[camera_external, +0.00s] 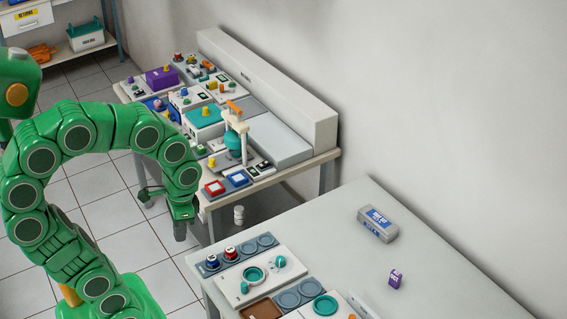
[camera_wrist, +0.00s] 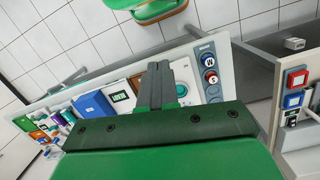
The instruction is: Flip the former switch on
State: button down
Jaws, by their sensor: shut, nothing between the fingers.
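My gripper (camera_external: 182,222) is in front of the far bench, left of and below its front corner, touching nothing that I can see. In the wrist view its fingers (camera_wrist: 158,82) are together and empty. A machine with a white column, orange lever and teal bowl (camera_external: 233,146), perhaps the former, stands on the far bench. Small dark switches (camera_external: 264,168) sit at its base. I cannot read their labels or positions. A red square button (camera_external: 214,188) and a blue square button (camera_external: 237,179) are at the bench's front edge; the wrist view shows similar red (camera_wrist: 297,78) and blue (camera_wrist: 292,100) squares at right.
The far bench (camera_external: 318,158) is crowded with panels, knobs and a purple box (camera_external: 161,77).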

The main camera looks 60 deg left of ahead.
jog(key=w+a+r+m, duration=0.1)
jog(key=w+a+m, duration=0.15)
jog(key=w, duration=0.55)
jog(key=w+a+r+m, duration=0.2)
jog(key=w+m, duration=0.1)
jog(key=w, duration=0.6)
jog(key=m+t, duration=0.4)
jog(key=m, duration=0.6)
send_over(267, 161)
jog(key=s, duration=0.3)
notch_tip(267, 161, down, 12)
jog(key=shift+s+r, duration=0.15)
jog(key=shift+r, duration=0.05)
jog(key=shift+d+f, duration=0.1)
jog(key=w+f, duration=0.1)
jog(key=f, duration=0.8)
jog(key=w+f, duration=0.1)
jog(key=f, duration=0.3)
jog(key=shift+w+f, duration=0.25)
jog(key=shift+w, duration=0.1)
jog(key=shift+f, duration=0.1)
